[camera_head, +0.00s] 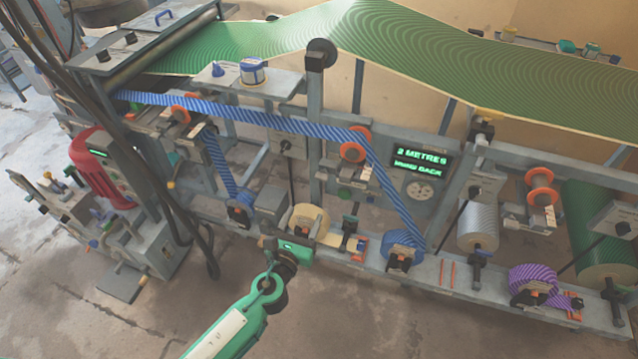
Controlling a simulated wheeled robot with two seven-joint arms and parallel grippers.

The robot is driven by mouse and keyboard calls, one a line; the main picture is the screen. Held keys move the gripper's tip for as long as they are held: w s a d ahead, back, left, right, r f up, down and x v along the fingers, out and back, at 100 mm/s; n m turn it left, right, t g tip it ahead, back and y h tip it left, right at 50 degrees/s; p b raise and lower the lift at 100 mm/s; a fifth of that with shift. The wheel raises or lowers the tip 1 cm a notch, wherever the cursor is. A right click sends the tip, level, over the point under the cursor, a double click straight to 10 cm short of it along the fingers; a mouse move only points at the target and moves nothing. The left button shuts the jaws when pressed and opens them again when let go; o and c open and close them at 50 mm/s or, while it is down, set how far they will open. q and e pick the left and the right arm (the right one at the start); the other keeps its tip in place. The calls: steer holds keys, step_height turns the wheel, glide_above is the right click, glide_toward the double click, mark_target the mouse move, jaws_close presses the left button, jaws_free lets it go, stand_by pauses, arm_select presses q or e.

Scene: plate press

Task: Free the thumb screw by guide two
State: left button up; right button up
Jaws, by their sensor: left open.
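The middle guide with orange rings (354,143) stands right of the central post, and the blue striped web runs over it. No guide number is readable. My left gripper (293,245) is at the end of the green arm from the bottom, near a cream roll (309,221) on the lower rail, below and left of the guide. It is open; its fingertips are small and hard to make out. My right gripper is not in view.
A display (419,161) reads "2 METRES" and "WIND BACK". Other orange-ringed guides are at the left (181,114) and right (541,188). A blue roll (404,246) and a purple roll (533,279) line the lower rail. The floor in front is clear.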

arm_select(q)
glide_toward(320, 180)
steer(key=x, duration=0.9)
steer(key=shift+w+d+r, duration=0.1)
steer(key=shift+w+r, duration=0.05)
steer(key=shift+w, duration=0.05)
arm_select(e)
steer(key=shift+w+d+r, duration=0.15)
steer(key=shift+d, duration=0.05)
arm_select(q)
steer(key=shift+c, duration=0.5)
steer(key=c, duration=0.9)
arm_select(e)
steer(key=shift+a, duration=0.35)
